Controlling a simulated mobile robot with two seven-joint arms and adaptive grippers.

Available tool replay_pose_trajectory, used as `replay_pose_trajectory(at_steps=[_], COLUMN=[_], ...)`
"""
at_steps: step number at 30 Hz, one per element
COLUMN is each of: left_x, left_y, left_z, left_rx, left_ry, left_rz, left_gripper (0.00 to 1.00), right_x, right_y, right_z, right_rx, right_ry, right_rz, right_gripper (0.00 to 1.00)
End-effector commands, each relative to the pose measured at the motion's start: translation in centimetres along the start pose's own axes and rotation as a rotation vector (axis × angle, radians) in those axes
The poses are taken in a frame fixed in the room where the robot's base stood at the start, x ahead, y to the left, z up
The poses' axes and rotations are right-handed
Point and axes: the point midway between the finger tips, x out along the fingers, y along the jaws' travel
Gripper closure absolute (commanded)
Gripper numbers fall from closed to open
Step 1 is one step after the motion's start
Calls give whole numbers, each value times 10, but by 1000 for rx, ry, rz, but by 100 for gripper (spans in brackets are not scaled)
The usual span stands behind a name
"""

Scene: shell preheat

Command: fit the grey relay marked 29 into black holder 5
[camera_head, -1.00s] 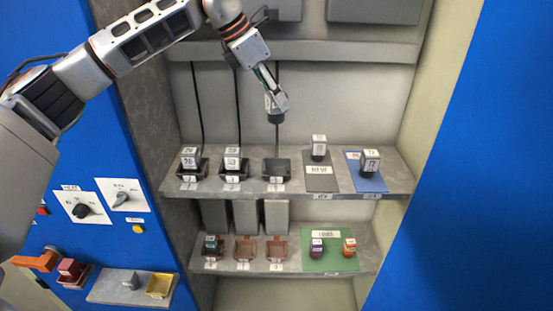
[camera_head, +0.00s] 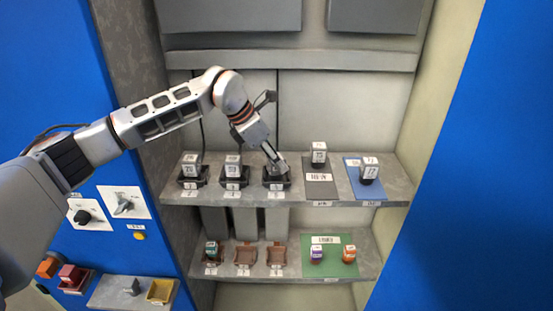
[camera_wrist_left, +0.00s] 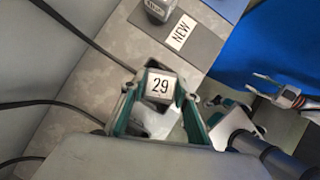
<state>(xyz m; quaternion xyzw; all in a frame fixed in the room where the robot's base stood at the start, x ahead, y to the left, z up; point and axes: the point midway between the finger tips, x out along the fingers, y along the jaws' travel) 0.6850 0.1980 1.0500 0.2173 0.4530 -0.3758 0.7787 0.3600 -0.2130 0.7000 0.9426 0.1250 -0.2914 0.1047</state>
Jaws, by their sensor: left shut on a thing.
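My left gripper (camera_head: 277,163) is shut on the grey relay marked 29 (camera_wrist_left: 160,87), whose number faces the left wrist camera. It is low at the third black holder (camera_head: 277,183) from the left on the upper shelf. The relay is mostly hidden by the fingers in the head view. I cannot tell whether it is seated or just above the holder, and the holder's label is too small to read. My right arm seems to show at the right of the left wrist view; its jaw state is unclear.
Two black holders with grey relays (camera_head: 191,164) (camera_head: 233,164) stand to the left. To the right, one relay (camera_head: 319,154) stands on the NEW mat (camera_head: 321,185) and another (camera_head: 369,168) on a blue mat (camera_head: 368,190). The lower shelf has brown holders (camera_head: 245,256) and a green mat (camera_head: 334,266).

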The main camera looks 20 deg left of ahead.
Motion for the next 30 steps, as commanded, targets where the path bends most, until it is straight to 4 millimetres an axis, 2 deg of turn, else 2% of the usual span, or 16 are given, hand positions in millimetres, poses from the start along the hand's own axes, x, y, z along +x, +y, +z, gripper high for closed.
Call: replay_pose_trajectory(at_steps=[14,15,17,26,30], left_x=[7,7,7,6,0], left_y=[0,0,0,0,0], left_z=[-3,-4,-3,-3,1], left_rx=[2,1,1,1,1], left_ry=[-3,-2,-2,-2,-2], left_rz=[1,1,1,1,1], left_gripper=[93,65,53,53,53], right_x=[2,1,1,1,-2], right_y=[-1,-2,-2,-2,-2], right_z=[6,5,3,0,-2], right_rx=[3,3,3,3,2], right_ry=[-7,-5,-3,2,0], right_rz=[0,-1,-2,-2,-2], right_gripper=[60,60,60,60,60])
